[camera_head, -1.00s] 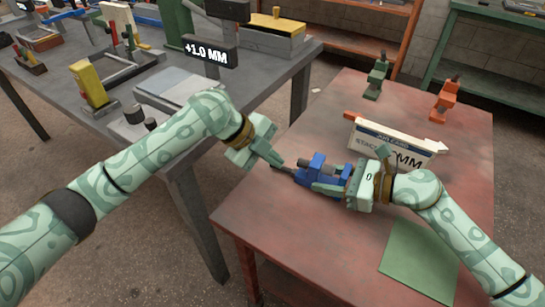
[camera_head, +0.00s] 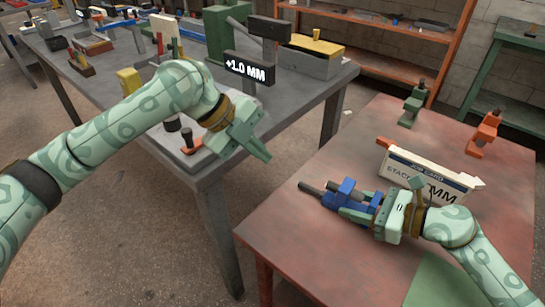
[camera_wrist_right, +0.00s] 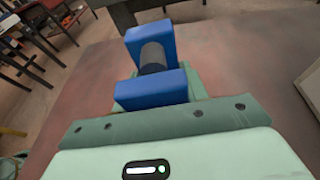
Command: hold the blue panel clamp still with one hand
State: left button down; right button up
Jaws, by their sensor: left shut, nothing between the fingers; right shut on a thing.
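The blue panel clamp (camera_head: 345,188) is at the left part of the red table (camera_head: 310,242), with a dark rod sticking out to its left. My right gripper (camera_head: 360,207) is shut on the clamp. In the right wrist view the blue clamp (camera_wrist_right: 150,92) shows two blue blocks with a dark cylinder between them, right in front of my gripper. The fingers are mostly hidden there. My left gripper (camera_head: 262,152) is shut and empty. It is up and left of the clamp, apart from it, over the gap between the tables.
A white job card sign (camera_head: 430,174) stands behind the clamp. A green clamp (camera_head: 411,107) and an orange clamp (camera_head: 484,133) stand at the table's back. A green mat (camera_head: 440,283) lies in front. The grey bench (camera_head: 330,80) at left holds a "+1.0 MM" display (camera_head: 249,69).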

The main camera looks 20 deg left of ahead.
dwell(0.3)
jog(key=o, duration=0.8)
jog(key=shift+o, duration=0.2)
